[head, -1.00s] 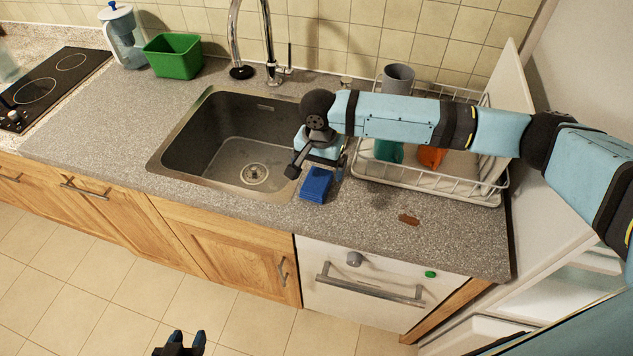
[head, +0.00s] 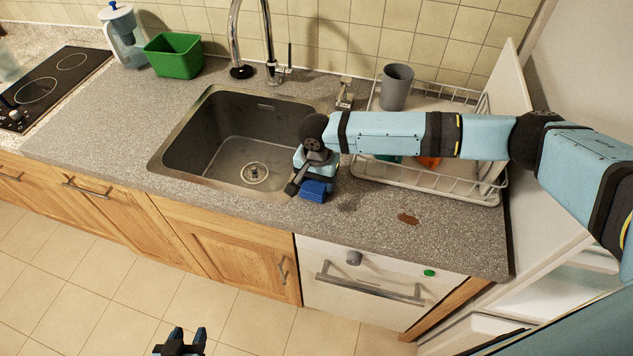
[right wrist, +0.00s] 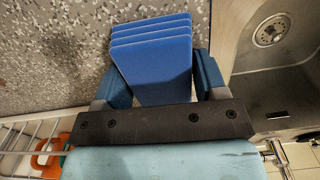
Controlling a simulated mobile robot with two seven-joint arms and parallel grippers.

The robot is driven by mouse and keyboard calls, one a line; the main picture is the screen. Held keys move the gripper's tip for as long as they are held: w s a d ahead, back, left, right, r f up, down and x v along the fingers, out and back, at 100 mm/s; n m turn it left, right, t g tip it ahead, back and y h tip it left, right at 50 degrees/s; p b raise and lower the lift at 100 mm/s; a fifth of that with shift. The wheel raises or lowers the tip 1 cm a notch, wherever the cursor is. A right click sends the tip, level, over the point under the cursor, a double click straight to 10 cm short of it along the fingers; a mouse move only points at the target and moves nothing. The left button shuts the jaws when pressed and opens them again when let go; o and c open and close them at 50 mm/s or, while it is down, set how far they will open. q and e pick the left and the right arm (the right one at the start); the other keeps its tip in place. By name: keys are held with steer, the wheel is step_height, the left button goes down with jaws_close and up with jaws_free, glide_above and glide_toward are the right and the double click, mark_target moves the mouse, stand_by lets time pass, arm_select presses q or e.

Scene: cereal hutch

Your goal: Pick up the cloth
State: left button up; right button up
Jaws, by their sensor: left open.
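The cloth (head: 313,190) is a blue folded stack on the counter just right of the sink's front corner. My right gripper (head: 316,176) points down over it and hides part of it in the head view. In the right wrist view, the cloth (right wrist: 152,55) shows several layers and lies between the two spread fingers. The fingers sit close along its sides; whether they press on it I cannot tell. My left gripper (head: 188,337) is open and empty, low in front of the cabinets at the bottom of the head view.
The sink (head: 215,160) is left of the cloth. A dish rack (head: 430,184) with a grey cup (head: 397,87) stands to the right, partly behind my right arm. A brown patch (head: 408,218) lies on the counter. A green tub (head: 173,57) stands at the back left.

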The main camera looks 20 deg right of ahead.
steer(key=shift+c, duration=0.4)
step_height(320, 180, up, 20)
steer(key=shift+b, duration=0.45)
